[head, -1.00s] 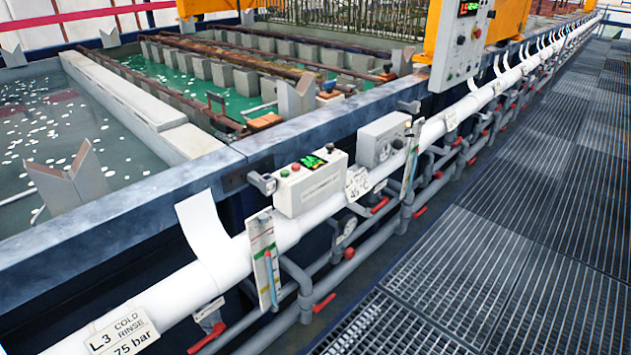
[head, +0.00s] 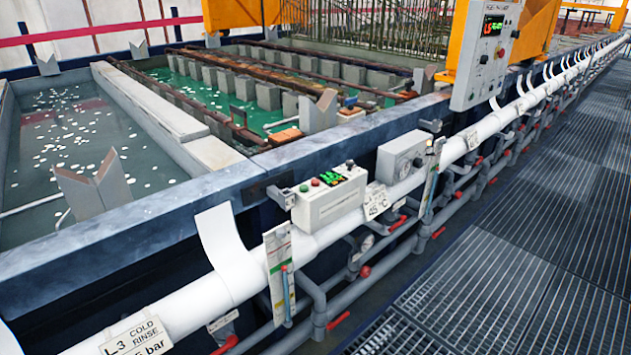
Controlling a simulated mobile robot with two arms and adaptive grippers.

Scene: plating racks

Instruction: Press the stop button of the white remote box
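A small white box (head: 328,205) sits on the white pipe along the tank edge, in the middle of the head view. Its sloped top has a green button (head: 304,188), a red button (head: 315,182), a lit green display (head: 333,178) and a dark knob (head: 349,163). Which button is marked stop is too small to read. A taller light-grey control panel (head: 486,60) with a lit display and a few buttons stands farther back at the upper right. Neither of my grippers is in view.
The white pipe (head: 190,310) carries tags and an L3 cold rinse sign (head: 136,337). A grey gauge box (head: 402,158) is just right of the white box. Grey pipes with red valve handles run below. The grated walkway (head: 540,230) at right is clear.

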